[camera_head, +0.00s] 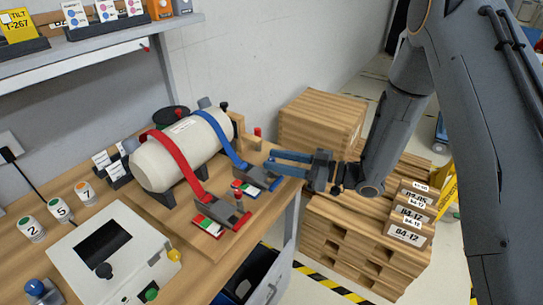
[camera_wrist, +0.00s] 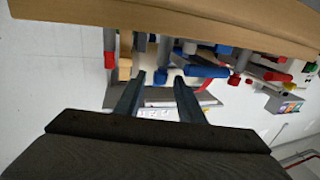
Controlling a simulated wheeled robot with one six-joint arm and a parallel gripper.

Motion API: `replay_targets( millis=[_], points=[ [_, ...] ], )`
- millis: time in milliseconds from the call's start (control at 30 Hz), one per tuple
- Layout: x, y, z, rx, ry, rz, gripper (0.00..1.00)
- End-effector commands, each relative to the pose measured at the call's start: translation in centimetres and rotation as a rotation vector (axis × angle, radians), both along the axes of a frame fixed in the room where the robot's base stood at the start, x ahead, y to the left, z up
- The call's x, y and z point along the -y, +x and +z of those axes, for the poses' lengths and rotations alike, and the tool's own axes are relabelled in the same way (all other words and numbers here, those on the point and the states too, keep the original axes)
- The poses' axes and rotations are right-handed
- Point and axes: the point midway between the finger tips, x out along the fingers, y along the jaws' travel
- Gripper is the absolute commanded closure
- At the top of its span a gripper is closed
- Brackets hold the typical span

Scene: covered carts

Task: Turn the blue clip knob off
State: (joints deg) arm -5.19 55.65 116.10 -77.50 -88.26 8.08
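A blue strap (camera_head: 222,134) runs over the pale cylinder (camera_head: 160,160) down to a grey clip (camera_head: 262,179) near the board's right edge. A red, white and green label (camera_head: 244,189) lies beside the clip. My gripper (camera_head: 272,161) is open and empty, with its two fingers pointing left over the clip from the right. The fingers overlap the clip area, so its knob is not clear there. In the wrist view my gripper (camera_wrist: 158,92) shows its fingers apart, with a small blue piece (camera_wrist: 161,77) beyond and between the tips. Contact cannot be told.
A red strap (camera_head: 180,155) runs to a second clip with a dark red knob (camera_head: 239,197) to the left. A small red knob (camera_head: 258,132) stands behind. A control box (camera_head: 90,257) sits front left. Wooden crates (camera_head: 350,240) stand right of the bench.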

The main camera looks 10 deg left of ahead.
Motion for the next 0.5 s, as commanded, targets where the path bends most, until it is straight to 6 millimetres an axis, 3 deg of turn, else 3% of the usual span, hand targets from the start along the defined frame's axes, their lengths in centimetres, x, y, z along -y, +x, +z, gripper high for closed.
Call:
replay_targets(
  millis=[200, 500],
  points=[
    [-1.7, 0.2, 0.0, 0.001, -0.001, 0.000, 0.65],
    [-1.8, 0.3, 0.0, 0.000, -0.001, -0.002, 0.68]
  ],
)
